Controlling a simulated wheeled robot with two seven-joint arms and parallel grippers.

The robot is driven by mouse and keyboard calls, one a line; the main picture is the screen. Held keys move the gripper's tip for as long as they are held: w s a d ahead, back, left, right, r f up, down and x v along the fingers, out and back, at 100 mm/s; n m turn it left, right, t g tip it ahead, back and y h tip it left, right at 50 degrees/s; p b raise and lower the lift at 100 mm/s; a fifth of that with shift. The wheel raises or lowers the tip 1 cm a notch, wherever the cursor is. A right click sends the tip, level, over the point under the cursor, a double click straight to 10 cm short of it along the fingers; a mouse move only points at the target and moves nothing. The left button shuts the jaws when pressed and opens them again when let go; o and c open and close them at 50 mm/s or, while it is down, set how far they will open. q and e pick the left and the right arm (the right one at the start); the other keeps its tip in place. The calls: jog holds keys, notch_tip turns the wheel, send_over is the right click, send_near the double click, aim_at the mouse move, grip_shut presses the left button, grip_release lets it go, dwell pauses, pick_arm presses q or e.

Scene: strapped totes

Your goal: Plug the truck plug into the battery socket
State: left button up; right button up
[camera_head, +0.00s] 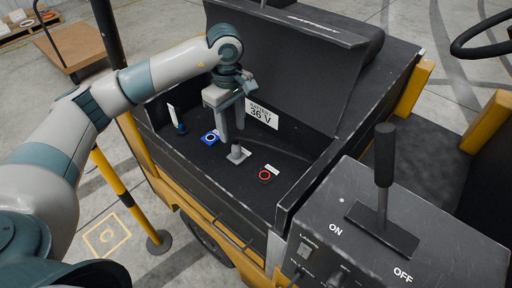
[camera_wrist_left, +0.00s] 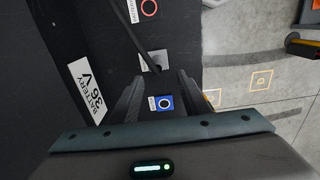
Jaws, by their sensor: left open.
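My left gripper (camera_head: 232,134) points down into the black battery compartment, open, with nothing seen between its fingers; it also shows in the left wrist view (camera_wrist_left: 161,76). A blue square fitting with a pale ring (camera_head: 210,137), probably a socket, is on the compartment floor left of the fingers; it also shows in the wrist view (camera_wrist_left: 165,102). A red-ringed round fitting (camera_head: 265,174) lies to the right, beside a small label. A grey plate (camera_head: 238,155) with a dark rod or cable (camera_wrist_left: 147,48) is below the fingertips. I cannot clearly identify the truck plug.
A small upright dark-blue item with a white tag (camera_head: 178,121) stands at the compartment's left. The raised black lid (camera_head: 300,65) and "BATTERY 36 V" label (camera_head: 262,115) are behind the gripper. A lever box marked ON and OFF (camera_head: 400,235) stands at front right.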

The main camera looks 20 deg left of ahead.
aim_at(235, 138)
pick_arm(q)
jog(key=shift+w+d, duration=0.25)
jog(key=shift+d, duration=0.25)
jog(key=shift+s+a, duration=0.2)
jog(key=shift+a, duration=0.2)
jog(key=shift+w+d+f, duration=0.1)
jog(key=shift+d+f, duration=0.2)
jog(key=shift+f, duration=0.25)
notch_tip(235, 138, down, 4)
jog(key=shift+a+f+b, duration=0.1)
jog(key=shift+f+b, duration=0.1)
jog(key=shift+b, duration=0.6)
jog(key=shift+f+b, duration=0.95)
jog(key=shift+b, duration=0.3)
jog(key=shift+f+b, duration=0.8)
jog(key=shift+b, duration=0.1)
pick_arm(e)
jog(key=shift+w+d+f, duration=0.1)
jog(key=shift+d+f, duration=0.05)
jog(key=shift+f, duration=1.3)
jog(key=shift+w+d+f, duration=0.1)
jog(key=shift+d+f, duration=0.05)
jog(key=shift+f, duration=1.3)
jog(key=shift+d, duration=0.1)
pick_arm(q)
jog(key=shift+b, duration=0.9)
pick_arm(e)
jog(key=shift+f, duration=0.9)
